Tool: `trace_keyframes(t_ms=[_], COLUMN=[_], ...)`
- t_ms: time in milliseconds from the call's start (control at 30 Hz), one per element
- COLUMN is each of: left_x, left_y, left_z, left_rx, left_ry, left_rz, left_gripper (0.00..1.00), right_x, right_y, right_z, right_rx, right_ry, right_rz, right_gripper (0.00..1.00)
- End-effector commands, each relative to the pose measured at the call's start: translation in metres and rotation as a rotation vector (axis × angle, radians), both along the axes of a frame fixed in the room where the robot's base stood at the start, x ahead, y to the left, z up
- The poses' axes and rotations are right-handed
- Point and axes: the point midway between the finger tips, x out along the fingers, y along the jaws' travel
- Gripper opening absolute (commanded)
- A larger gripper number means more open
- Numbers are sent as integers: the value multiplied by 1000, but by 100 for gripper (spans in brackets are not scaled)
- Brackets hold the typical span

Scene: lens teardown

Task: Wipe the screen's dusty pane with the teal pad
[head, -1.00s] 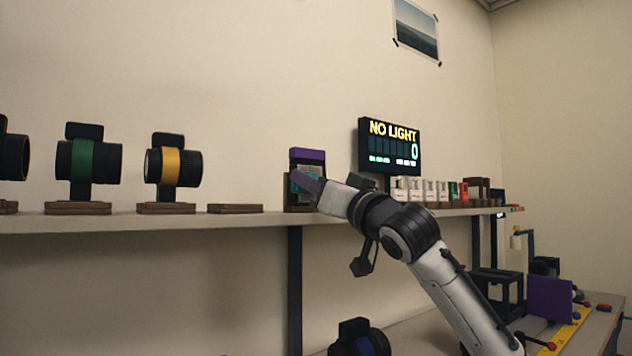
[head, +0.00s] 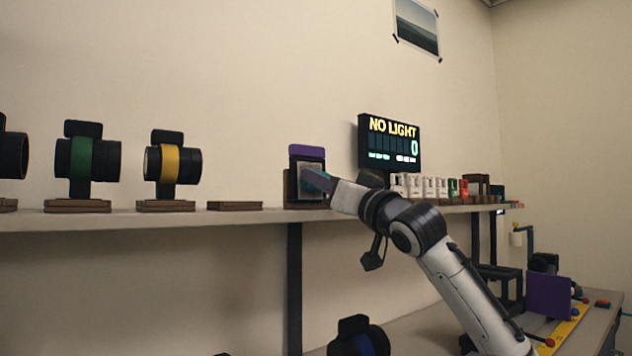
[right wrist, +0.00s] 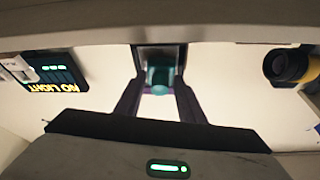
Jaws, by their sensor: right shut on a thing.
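The screen is a small dark frame with a purple top (head: 307,152), standing upright on the shelf. Its pale greyish pane (head: 306,188) is partly visible, with my right gripper in front of its right part. My right gripper (head: 325,181) is shut on the teal pad (head: 316,179), seen edge-on at the pane; I cannot tell whether it touches. In the right wrist view the teal pad (right wrist: 161,74) sits between the two fingertips, with the dark frame (right wrist: 157,50) behind it. My left gripper is not in view.
The shelf (head: 120,222) holds lens barrels with green (head: 81,160) and yellow (head: 170,165) bands at left, and an empty brown base (head: 235,206). The "NO LIGHT" display (head: 390,143) and several small boxes (head: 428,187) stand right. A workbench (head: 405,335) lies below.

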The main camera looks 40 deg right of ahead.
Motion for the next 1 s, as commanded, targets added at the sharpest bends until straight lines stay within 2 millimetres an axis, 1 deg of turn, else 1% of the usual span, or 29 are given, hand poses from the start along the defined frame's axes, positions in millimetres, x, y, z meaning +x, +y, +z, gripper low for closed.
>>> trace_keyframes(t_ms=[167, 500, 600, 800, 1000], left_x=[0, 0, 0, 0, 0], left_y=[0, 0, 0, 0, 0], left_z=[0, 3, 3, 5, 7], left_rx=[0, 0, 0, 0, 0], left_ry=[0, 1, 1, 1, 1], left_rz=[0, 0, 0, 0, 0], left_gripper=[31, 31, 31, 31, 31], right_x=[-1, -1, -1, -1, 1], right_y=[-6, -34, -38, -37, -20], right_z=[0, 0, 0, -1, 0], right_rx=[-1, 0, 1, -1, 0], right_ry=[0, 2, 0, 1, 1], right_rz=[-1, -3, -2, 0, 3], right_gripper=[18, 18, 18, 18, 18])
